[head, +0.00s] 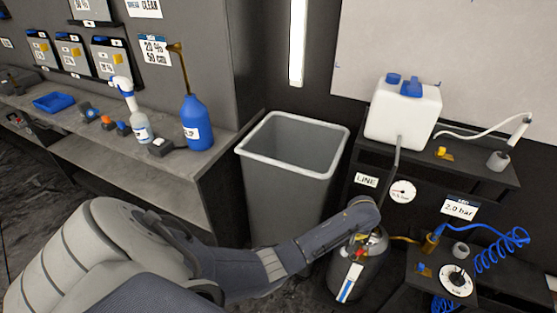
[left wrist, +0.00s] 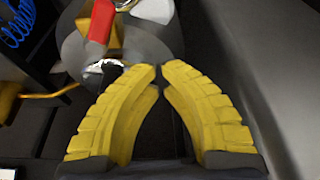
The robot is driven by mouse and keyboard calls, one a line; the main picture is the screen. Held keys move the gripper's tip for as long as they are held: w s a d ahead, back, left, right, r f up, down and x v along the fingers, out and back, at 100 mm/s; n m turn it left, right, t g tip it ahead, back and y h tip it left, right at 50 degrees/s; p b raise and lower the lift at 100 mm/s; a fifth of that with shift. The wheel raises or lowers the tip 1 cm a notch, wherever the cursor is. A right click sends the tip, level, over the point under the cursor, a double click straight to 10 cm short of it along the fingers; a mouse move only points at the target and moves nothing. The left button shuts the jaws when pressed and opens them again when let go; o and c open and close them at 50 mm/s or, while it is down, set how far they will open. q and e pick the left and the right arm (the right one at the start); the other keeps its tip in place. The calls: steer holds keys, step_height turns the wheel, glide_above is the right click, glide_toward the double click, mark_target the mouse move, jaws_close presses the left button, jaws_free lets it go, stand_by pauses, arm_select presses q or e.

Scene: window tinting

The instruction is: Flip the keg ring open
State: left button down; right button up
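The dark grey keg (head: 374,248) stands on the floor right of the bin, with a white and blue label on its side. Its top shows in the left wrist view (left wrist: 70,50), with a red lever (left wrist: 101,20), a brass-yellow fitting and a silvery round part (left wrist: 124,5) cut by the top edge. A small bright curved piece (left wrist: 104,66) lies near the left fingertip; I cannot tell if it is the ring. My left gripper (left wrist: 161,74) has its yellow fingertips nearly together, empty, just off the keg's top. Its fingers are hidden in the head view. My right gripper is not in view.
A grey bin (head: 285,190) stands left of the keg, close to my left forearm. A shelf with a white canister (head: 402,118) is behind. A low stand with a coiled blue hose (head: 492,258) is at right. A workbench with bottles is at left.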

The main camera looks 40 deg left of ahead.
arm_select(q)
steer(key=shift+w+m, duration=0.4)
steer(key=shift+m, duration=0.3)
steer(key=shift+w+a+r, duration=0.1)
steer(key=shift+w+a, duration=0.2)
steer(key=shift+w, duration=0.6)
steer(key=shift+w+a, duration=0.25)
steer(key=shift+w, duration=0.65)
steer(key=shift+v, duration=0.95)
steer(key=a+v, duration=0.1)
steer(key=v, duration=0.6)
steer(key=s+a+f+m+t+y, duration=0.1)
steer(key=s+a+f+m, duration=0.15)
steer(key=s, duration=0.75)
steer(key=s+a+f+m+t, duration=0.1)
steer(key=s+a+m, duration=0.15)
steer(key=s, duration=0.75)
steer(key=s+a+f+m+t+y, duration=0.1)
steer(key=s+a+f+m, duration=0.15)
steer(key=s, duration=0.75)
steer(key=s+f+m, duration=0.2)
steer(key=s+f, duration=0.4)
steer(key=f, duration=0.1)
steer(key=shift+s+d+f+m+g+h, duration=0.15)
steer(key=shift+d+f+m+g+h, duration=0.15)
steer(key=shift+d+m+h, duration=0.1)
